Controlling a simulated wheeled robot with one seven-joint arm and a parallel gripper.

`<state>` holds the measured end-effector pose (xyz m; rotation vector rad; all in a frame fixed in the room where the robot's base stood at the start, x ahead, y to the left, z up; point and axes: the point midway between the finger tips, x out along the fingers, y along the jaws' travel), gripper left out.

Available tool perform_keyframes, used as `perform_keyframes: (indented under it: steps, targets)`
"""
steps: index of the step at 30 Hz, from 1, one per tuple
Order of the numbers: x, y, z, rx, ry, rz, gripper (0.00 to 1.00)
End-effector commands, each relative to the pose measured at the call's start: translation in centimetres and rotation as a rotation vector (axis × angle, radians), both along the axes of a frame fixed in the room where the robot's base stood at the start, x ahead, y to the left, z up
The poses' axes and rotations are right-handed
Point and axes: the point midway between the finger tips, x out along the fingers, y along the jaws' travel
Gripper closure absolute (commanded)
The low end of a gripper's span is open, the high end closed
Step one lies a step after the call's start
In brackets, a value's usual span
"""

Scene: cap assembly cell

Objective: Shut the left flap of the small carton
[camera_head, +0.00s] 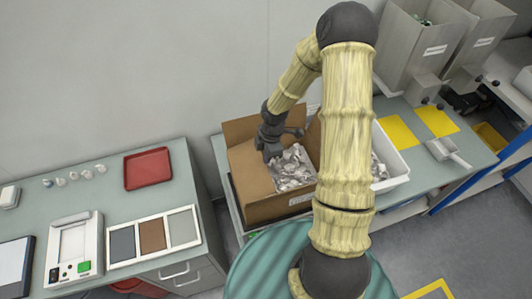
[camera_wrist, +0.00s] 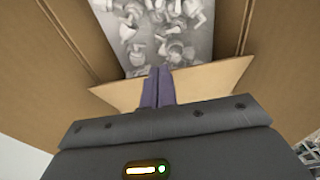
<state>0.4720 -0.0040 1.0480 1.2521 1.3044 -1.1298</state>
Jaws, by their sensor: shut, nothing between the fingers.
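The small open carton (camera_head: 283,205) stands on the bench in the middle of the head view, with a bag of shiny grey parts (camera_head: 292,168) inside. A broad brown cardboard panel (camera_head: 249,172) lies along its left side, seemingly the left flap standing open. My gripper (camera_head: 271,155) is over the carton's left part, beside the grey parts. In the wrist view my gripper's two dark fingers (camera_wrist: 158,86) are together and empty. They are in front of a lighter cardboard flap (camera_wrist: 212,80); I cannot tell whether they touch it. The grey parts (camera_wrist: 165,30) show beyond.
A white bin (camera_head: 393,181) stands right of the carton, partly behind my arm. Grey hoppers (camera_head: 422,45) and yellow mats (camera_head: 397,131) are farther right. The left bench holds a red tray (camera_head: 148,168) and a framed three-panel board (camera_head: 153,237). A floor gap separates the benches.

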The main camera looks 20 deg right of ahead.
Motion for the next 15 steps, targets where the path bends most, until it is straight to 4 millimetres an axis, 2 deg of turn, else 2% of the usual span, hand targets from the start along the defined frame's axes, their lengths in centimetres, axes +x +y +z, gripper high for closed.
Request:
perform_keyframes:
  steps: [6, 15]
  targets:
    - [0.0, -0.7, -2.5, 0.000, 0.000, 0.005, 1.00]
    - [0.1, -1.3, -4.3, 0.000, 0.000, 0.006, 1.00]
